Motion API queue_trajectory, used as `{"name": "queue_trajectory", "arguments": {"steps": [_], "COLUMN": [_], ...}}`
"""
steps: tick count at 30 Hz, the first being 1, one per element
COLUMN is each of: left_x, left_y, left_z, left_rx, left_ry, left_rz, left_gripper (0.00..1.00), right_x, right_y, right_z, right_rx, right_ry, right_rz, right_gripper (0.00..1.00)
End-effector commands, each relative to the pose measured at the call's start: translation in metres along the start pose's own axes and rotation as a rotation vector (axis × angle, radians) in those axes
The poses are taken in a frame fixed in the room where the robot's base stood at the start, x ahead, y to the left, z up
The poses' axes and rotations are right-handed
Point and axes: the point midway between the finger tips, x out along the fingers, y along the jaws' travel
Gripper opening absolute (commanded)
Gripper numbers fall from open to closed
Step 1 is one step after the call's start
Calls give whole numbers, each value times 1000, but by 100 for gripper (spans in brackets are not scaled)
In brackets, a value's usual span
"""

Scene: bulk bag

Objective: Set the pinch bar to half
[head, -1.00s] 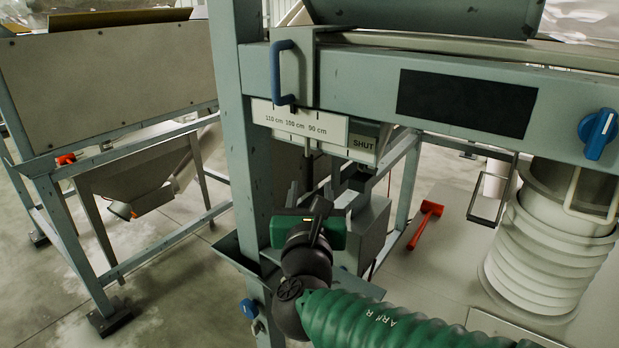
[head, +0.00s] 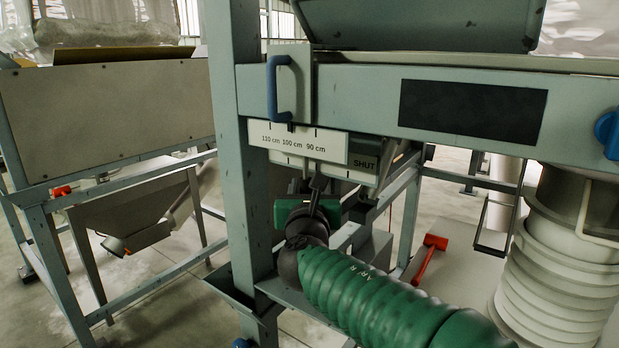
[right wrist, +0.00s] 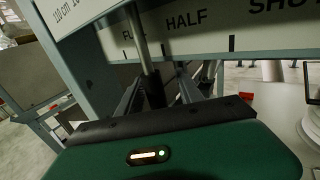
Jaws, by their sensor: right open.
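The pinch bar shows as a metal rod (right wrist: 141,40) in the right wrist view. It hangs in front of the label strip (right wrist: 262,32), partly covering the word FULL, left of HALF. SHUT is at the far right. My right gripper (right wrist: 155,92) is open, its dark fingers on either side of the rod's lower end; whether they touch it I cannot tell. My left gripper is not in view.
A scale plate (head: 297,143) marked 110, 100 and 90 cm sits above the strip, under a blue handle (head: 271,88). A frame post (head: 236,170) stands close left of the gripper. A red-orange tool (head: 430,258) and a ribbed white sleeve (head: 550,270) are to the right.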

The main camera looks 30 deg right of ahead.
Motion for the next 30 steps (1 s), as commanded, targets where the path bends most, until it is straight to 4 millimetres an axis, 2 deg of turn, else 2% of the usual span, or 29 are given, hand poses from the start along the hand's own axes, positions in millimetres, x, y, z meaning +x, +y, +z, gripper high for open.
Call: {"name": "queue_trajectory", "arguments": {"steps": [4, 14, 21, 24, 30], "left_x": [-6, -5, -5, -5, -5], "left_y": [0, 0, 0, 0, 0], "left_z": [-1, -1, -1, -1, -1], "left_rx": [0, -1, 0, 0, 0], "left_ry": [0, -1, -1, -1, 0], "left_rz": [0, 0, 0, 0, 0], "left_gripper": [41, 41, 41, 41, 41], "right_x": [19, 24, 25, 25, 25], "right_y": [1, -1, 0, 0, -1], "right_z": [1, 0, -1, -1, -1], "right_rx": [-2, 2, 2, 1, 1], "right_ry": [-1, 0, 1, 1, 1], "right_rz": [-1, 1, 1, 0, -2], "right_gripper": [43, 42, 11, 0, 0]}}
